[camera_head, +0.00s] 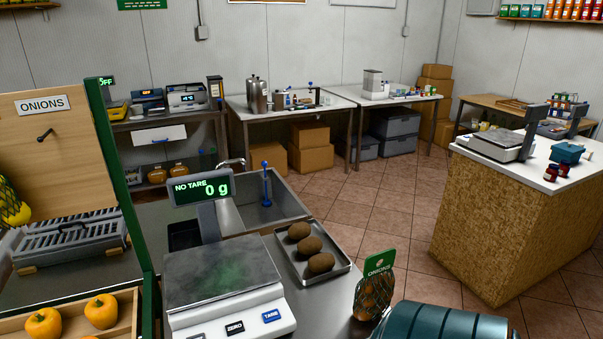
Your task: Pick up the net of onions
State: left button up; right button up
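The net of onions (373,298) stands upright on the steel counter at the bottom, right of the scale. A green label reading ONIONS tops it, and brown onions show through the mesh. Its lower front is partly hidden by a dark teal ribbed object (445,322) at the bottom edge. Neither of my grippers is in view.
A scale (221,266) reading 0 g stands left of the net. A metal tray (334,276) with three brown potato-like items lies between them. A wooden crate (131,321) with yellow peppers is at the lower left. A sink (256,212) is behind; tiled floor is open to the right.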

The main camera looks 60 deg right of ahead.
aim_at(374, 293)
jog(key=z, duration=2.3)
